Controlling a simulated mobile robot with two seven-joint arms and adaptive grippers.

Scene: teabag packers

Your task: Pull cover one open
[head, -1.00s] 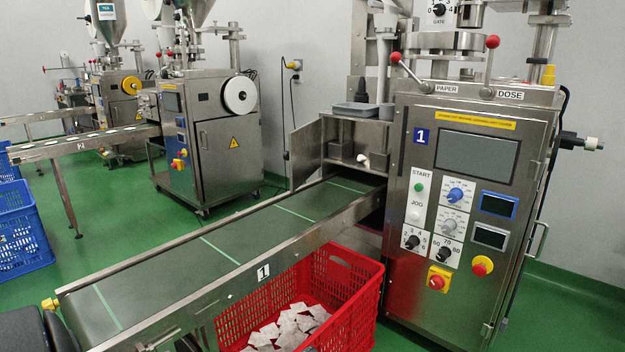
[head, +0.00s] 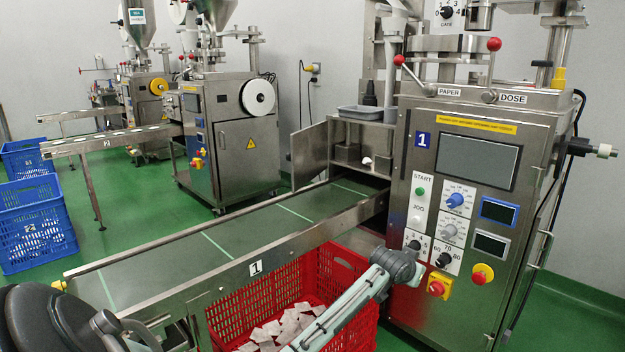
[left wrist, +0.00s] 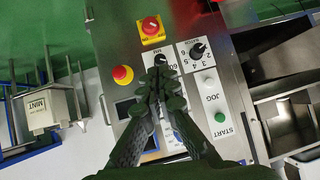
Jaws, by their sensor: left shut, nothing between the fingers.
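Machine one (head: 450,200) is a steel cabinet marked 1, with a front panel of dials and buttons. On its left a small steel door (head: 309,153) stands swung out beside an open compartment (head: 358,150). I cannot tell which part is called cover one. My left arm reaches in from the bottom, and its gripper (head: 413,272) is low in front of the control panel. In the left wrist view the left gripper (left wrist: 165,85) is shut and empty, its fingertips overlapping the lower dials; contact cannot be told. My right gripper is not in view.
A conveyor (head: 240,235) marked 1 runs from the machine to the lower left. A red crate (head: 345,275) with teabags stands below it, near my arm. Knobs, including a red stop button (head: 482,274), protrude from the panel.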

